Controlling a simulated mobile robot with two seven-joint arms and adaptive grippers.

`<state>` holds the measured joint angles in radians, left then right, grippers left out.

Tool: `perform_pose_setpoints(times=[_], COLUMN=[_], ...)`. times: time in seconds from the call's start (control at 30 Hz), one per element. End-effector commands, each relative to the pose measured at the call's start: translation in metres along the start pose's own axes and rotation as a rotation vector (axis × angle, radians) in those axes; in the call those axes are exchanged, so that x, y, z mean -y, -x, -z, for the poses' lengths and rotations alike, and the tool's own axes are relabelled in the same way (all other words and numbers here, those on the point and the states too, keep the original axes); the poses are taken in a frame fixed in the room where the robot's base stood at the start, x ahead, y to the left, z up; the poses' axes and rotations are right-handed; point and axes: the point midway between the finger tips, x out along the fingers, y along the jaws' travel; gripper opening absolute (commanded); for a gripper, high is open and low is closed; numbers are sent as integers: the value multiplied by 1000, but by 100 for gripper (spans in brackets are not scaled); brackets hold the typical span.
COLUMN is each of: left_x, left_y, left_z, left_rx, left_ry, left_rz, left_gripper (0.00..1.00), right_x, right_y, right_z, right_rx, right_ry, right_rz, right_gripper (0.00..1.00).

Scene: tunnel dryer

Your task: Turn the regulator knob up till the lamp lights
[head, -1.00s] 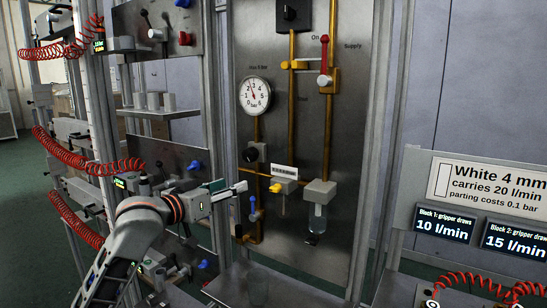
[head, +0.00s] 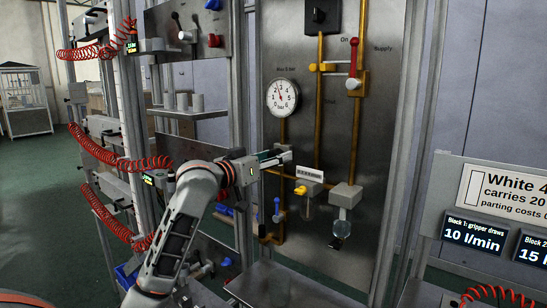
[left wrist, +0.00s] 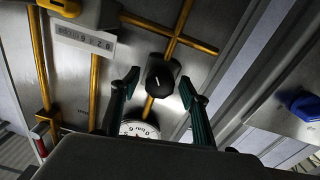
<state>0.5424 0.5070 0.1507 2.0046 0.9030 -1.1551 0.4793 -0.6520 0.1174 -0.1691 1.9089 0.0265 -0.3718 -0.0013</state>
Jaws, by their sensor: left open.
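My left gripper (head: 284,158) is in front of the steel panel, below the round pressure gauge (head: 282,96), with its jaws open. In the left wrist view its two green-sided fingers (left wrist: 160,82) stand on either side of the black regulator knob (left wrist: 160,76). The knob has a white mark, and I cannot tell whether the fingers touch it. In the head view the gripper hides the knob. The gauge also shows in the left wrist view (left wrist: 140,128), partly cut off by my gripper body. I cannot make out a lit lamp. My right gripper is not in view.
Right of the gripper are a yellow-handled valve (head: 302,189), a clear bowl unit (head: 342,220) and a red lever (head: 353,62) on brass pipes. A small blue-handled valve (head: 278,209) sits below. Red coiled hoses (head: 110,150) hang at left.

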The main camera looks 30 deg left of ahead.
Motion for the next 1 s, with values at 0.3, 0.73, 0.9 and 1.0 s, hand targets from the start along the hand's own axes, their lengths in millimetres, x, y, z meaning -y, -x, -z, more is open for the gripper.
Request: perform_pose_setpoints(times=[0.3, 0.73, 0.9, 1.0], left_x=[0, 1, 0, 0], left_y=[0, 0, 0, 0], left_z=[0, 0, 0, 0], left_rx=[1, 6, 7, 7], left_ry=[0, -145, -231, -247], left_rz=[0, 4, 2, 1], left_gripper=[12, 7, 7, 7], right_x=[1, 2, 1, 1], right_y=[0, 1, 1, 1], right_z=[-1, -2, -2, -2], right_rx=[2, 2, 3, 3], right_ry=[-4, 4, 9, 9], right_rz=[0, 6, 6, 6], right_gripper=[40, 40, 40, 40])
